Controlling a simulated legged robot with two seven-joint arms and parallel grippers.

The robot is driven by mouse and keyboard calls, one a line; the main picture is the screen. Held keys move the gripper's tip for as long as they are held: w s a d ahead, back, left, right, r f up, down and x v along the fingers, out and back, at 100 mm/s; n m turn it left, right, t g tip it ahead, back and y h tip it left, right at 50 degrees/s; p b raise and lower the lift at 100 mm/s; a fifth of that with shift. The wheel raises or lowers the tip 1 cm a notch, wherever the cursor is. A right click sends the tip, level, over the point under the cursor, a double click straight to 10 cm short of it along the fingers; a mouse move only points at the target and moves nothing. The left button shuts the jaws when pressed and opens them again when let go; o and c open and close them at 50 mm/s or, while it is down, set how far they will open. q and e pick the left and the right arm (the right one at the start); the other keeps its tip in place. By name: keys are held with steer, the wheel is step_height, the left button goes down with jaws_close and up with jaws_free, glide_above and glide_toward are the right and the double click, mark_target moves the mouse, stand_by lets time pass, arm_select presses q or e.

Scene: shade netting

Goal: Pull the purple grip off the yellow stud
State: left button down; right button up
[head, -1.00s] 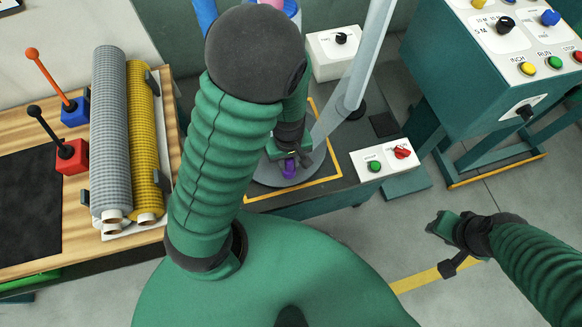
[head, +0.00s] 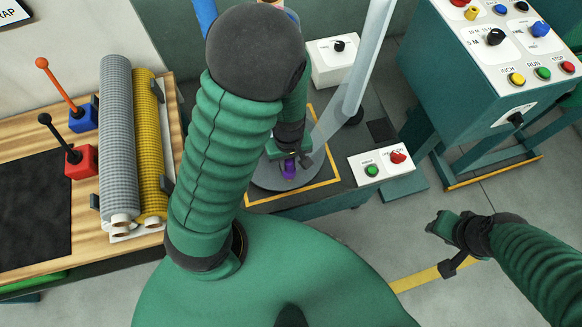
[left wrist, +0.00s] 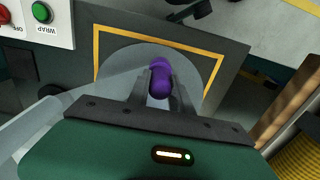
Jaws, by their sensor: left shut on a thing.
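The purple grip (head: 290,168) is at my left gripper (head: 291,160), over the round grey plate (head: 262,177) of the low machine. In the left wrist view the purple grip (left wrist: 160,84) sits between the two fingers of my left gripper (left wrist: 159,88), which are shut on it. The yellow stud is not visible in either view, so I cannot tell whether the grip is still on it. My right gripper (head: 440,226) is off to the right above the floor, away from the machine. Whether its fingers are open is too small to tell.
A yellow line frames the round plate, and a slanted clear-grey post (head: 352,75) rises beside it. A white panel (head: 381,165) with green and red buttons is to the right. Netting rolls (head: 118,150) lie on the wooden bench at left.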

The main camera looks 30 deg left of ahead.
arm_select(q)
step_height(320, 180, up, 4)
steer(key=p, duration=0.4)
steer(key=shift+r, duration=0.15)
